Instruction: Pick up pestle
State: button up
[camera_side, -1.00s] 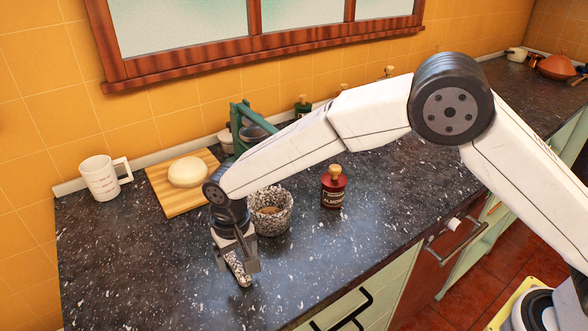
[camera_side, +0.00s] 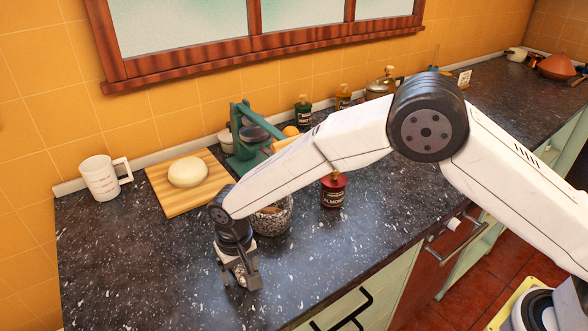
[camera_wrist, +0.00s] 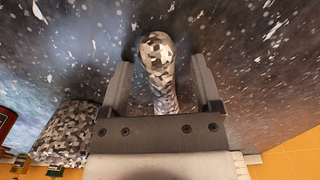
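The pestle (camera_side: 239,271) is a grey, black and white speckled rod with a rounded end, lying on the dark counter near its front edge. In the wrist view, the pestle (camera_wrist: 160,70) lies between my gripper's (camera_wrist: 160,62) two fingers, with a gap on each side. My gripper (camera_side: 241,284) is open and pointed down at the counter, straddling the pestle. Its fingers and my arm hide part of the pestle in the side view. The matching speckled mortar (camera_side: 274,222) stands behind and right of my gripper, and its side shows at lower left in the wrist view (camera_wrist: 66,136).
A red almond bottle (camera_side: 334,193) stands right of the mortar. A cutting board (camera_side: 172,203) with dough (camera_side: 188,172) and a white mug (camera_side: 101,179) are behind left. A green press (camera_side: 240,140) stands at the back. The counter's front left is clear.

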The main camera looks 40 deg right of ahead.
grip_shut()
jog(key=shift+r, duration=0.15)
jog(key=shift+r, duration=0.8)
jog(key=s+d+r, duration=0.6)
jog(key=s+r, duration=0.5)
jog(key=s, duration=0.1)
jog(key=shift+s+d, duration=0.15)
jog(key=shift+d, duration=0.15)
dwell(0.3)
